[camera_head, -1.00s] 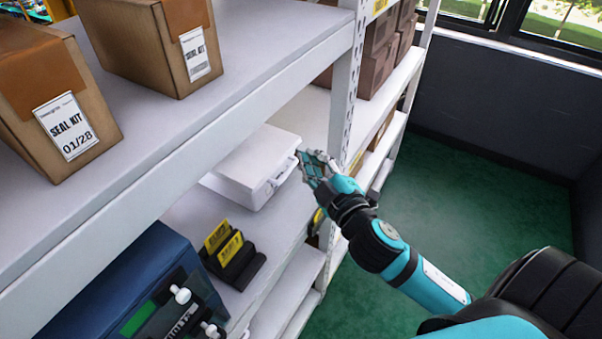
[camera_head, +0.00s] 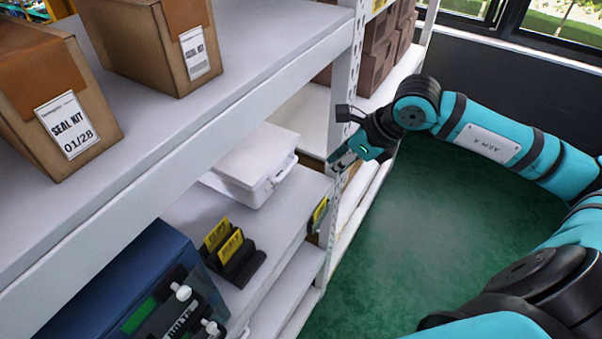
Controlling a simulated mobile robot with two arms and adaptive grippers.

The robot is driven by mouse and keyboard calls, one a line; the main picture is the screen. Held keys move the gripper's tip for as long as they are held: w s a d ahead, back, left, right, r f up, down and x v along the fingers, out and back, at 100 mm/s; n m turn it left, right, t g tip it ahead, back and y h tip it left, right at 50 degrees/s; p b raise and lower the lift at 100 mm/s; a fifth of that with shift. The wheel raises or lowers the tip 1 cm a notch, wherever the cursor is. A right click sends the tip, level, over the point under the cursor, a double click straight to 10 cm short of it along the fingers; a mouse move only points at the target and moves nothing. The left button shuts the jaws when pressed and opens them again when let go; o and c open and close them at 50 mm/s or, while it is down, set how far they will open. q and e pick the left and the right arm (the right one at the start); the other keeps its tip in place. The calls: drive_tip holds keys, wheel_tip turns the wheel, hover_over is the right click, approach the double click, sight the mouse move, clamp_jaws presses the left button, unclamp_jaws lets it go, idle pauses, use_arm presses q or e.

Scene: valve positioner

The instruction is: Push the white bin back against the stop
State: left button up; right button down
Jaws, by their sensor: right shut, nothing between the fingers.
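The white bin (camera_head: 252,167), with a closed lid and a handle on its front, sits on the middle shelf (camera_head: 278,229) under the upper shelf board. The upper board hides part of its back. My right gripper (camera_head: 334,163) is shut and empty. It is to the right of the bin, near the shelf upright, with a gap between it and the bin. I cannot make out the stop. My left gripper is not in view.
A blue device (camera_head: 125,290) is at lower left. Seal kit boxes (camera_head: 60,100) stand on the upper shelf. A white upright (camera_head: 343,100) rises beside my gripper. Green floor (camera_head: 440,220) is clear at right.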

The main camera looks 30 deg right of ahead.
drive_tip(key=p+x, duration=0.1)
drive_tip(key=x, duration=0.2)
drive_tip(key=w+r+p+x, duration=0.1)
drive_tip(key=p+x, duration=0.1)
drive_tip(key=x, duration=0.2)
drive_tip(key=w+a+p+x, duration=0.1)
drive_tip(key=p+x, duration=0.1)
drive_tip(key=x, duration=0.2)
drive_tip(key=shift+r, duration=0.15)
drive_tip(key=shift+w+a+p, duration=0.3)
drive_tip(key=shift+w+p, duration=0.15)
drive_tip(key=shift+w, duration=0.05)
drive_tip(key=shift+f, duration=0.2)
drive_tip(key=shift+w+a+f+b, duration=0.15)
drive_tip(key=shift+w+a+b, duration=0.1)
drive_tip(key=shift+b, duration=0.3)
drive_tip(key=shift+w+a+b, duration=0.25)
drive_tip(key=shift+w+b, duration=0.35)
drive_tip(key=shift+b, duration=0.05)
drive_tip(key=shift+r, duration=0.25)
